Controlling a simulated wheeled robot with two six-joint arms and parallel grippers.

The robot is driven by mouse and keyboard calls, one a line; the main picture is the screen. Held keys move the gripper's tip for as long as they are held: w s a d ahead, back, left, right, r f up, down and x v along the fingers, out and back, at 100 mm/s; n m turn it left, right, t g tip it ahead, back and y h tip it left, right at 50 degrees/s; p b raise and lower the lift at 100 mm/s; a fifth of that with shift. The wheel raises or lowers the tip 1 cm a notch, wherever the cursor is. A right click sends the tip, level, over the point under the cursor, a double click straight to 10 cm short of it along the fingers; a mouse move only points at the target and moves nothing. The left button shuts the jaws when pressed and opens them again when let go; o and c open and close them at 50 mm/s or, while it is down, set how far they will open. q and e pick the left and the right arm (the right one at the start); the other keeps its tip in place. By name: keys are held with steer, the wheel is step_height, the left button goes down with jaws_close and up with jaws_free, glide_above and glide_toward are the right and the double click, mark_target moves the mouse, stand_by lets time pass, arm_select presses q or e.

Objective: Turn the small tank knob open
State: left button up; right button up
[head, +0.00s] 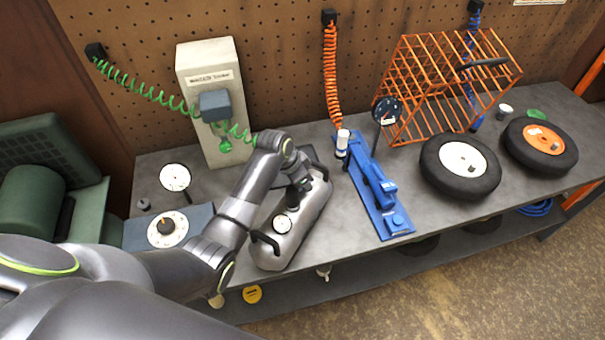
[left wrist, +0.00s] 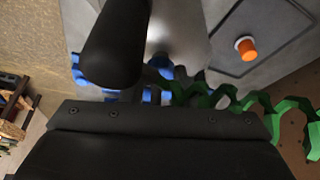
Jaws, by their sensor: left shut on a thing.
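The small tank (head: 313,208) is a silver-grey, rounded tank lying on the bench in the head view. A round white-faced gauge (head: 282,224) and black fittings are on its top. My left gripper (head: 298,186) reaches down onto the top of the tank and is shut, apparently on the knob there. The gripper and wrist cover the knob, so I cannot see how far it is turned. In the left wrist view a dark rounded part (left wrist: 115,45) fills the upper left, with blue parts behind it. My right gripper is not in view.
A blue jack (head: 375,185) stands right of the tank, then an orange wire cage (head: 440,80) and two wheels (head: 461,166). A green coiled hose (head: 150,92) hangs behind my arm. A dial panel (head: 168,228) lies left of the tank.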

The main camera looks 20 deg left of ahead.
arm_select(q)
steer(key=n+y, duration=0.1)
steer(key=n, duration=0.2)
steer(key=shift+d+t, duration=0.15)
steer(key=shift+t, duration=0.25)
steer(key=n+y, duration=0.1)
steer(key=n, duration=0.3)
steer(key=shift+d+n+y, duration=0.15)
steer(key=shift+n+y, duration=0.15)
steer(key=shift+y, duration=0.1)
steer(key=o, duration=1)
steer(key=shift+s, duration=0.1)
steer(key=shift+c, duration=0.2)
